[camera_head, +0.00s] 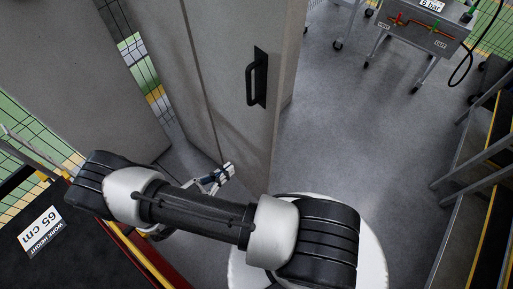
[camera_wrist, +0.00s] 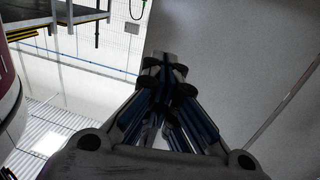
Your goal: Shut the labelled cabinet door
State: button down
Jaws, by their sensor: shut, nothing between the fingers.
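A tall grey cabinet door panel (camera_head: 228,60) with a black bar handle (camera_head: 258,77) stands in the upper middle of the head view. No label shows on it, and I cannot tell how far it stands open. My gripper (camera_head: 230,171) is at the panel's lower part, partly hidden behind my arm. In the wrist view my gripper (camera_wrist: 165,62) is shut and empty, with its fingertips close to a plain grey surface (camera_wrist: 245,60). I cannot tell whether they touch it.
Another grey panel (camera_head: 75,70) stands at left, with a gap between. A wheeled cart (camera_head: 425,38) stands at upper right, and dark steps with rails (camera_head: 485,165) at right. A work-height board (camera_head: 42,232) is at lower left. The floor (camera_head: 350,130) between is clear.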

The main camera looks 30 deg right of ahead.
aim_at(266, 141)
jog(key=d, duration=0.4)
jog(key=w+d+b, duration=0.1)
jog(key=d, duration=0.4)
jog(key=w+d+b, duration=0.1)
jog(key=d, duration=0.3)
jog(key=shift+w+d, duration=0.15)
jog(key=shift+d, duration=0.3)
jog(key=shift+d, duration=0.1)
